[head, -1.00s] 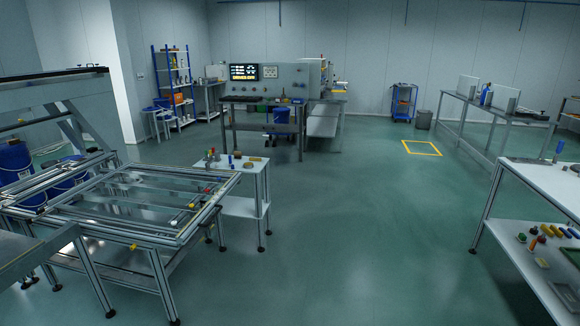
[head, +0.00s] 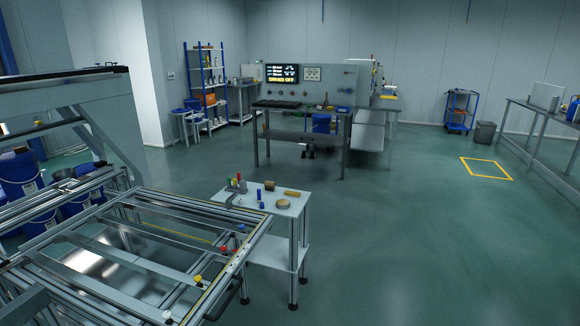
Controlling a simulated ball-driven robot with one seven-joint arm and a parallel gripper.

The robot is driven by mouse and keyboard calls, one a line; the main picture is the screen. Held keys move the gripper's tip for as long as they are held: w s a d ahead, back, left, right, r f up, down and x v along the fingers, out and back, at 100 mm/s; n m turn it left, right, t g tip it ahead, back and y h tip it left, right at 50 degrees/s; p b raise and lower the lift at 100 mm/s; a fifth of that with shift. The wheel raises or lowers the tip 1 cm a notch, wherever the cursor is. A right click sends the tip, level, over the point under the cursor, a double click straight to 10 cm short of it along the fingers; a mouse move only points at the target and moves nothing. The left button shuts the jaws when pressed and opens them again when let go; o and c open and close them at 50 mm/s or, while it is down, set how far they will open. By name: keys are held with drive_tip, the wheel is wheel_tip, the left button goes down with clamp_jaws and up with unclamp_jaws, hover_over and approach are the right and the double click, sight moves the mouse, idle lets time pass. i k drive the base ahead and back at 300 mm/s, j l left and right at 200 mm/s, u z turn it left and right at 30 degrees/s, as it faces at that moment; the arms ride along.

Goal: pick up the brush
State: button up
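No thing in the head view can be told for sure as the brush. A small white side table (head: 262,230) stands just right of the metal frame and holds several small items. Among them are a tan bar-shaped piece (head: 292,193), a round tan piece (head: 282,203), a brown block (head: 269,185) and a blue cylinder (head: 259,194). The tan bar could be a brush, but it is too small to tell. My gripper is not in view.
A large aluminium frame table (head: 130,250) with red, yellow and blue knobs fills the lower left. A control bench (head: 290,105) with a lit display stands behind. Open green floor (head: 400,230) lies right of the side table, with a yellow floor square (head: 487,168) farther off.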

sight(269, 186)
drive_tip(key=i+u, duration=0.15)
drive_tip(key=i, duration=1.85)
drive_tip(key=i+u, duration=0.25)
drive_tip(key=i, duration=0.25)
drive_tip(key=i+l+u, duration=0.25)
drive_tip(key=i, duration=0.3)
drive_tip(key=i+l+u, duration=0.1)
drive_tip(key=i+u, duration=0.15)
drive_tip(key=i, duration=0.25)
drive_tip(key=i+l+u, duration=0.25)
drive_tip(key=i, duration=0.25)
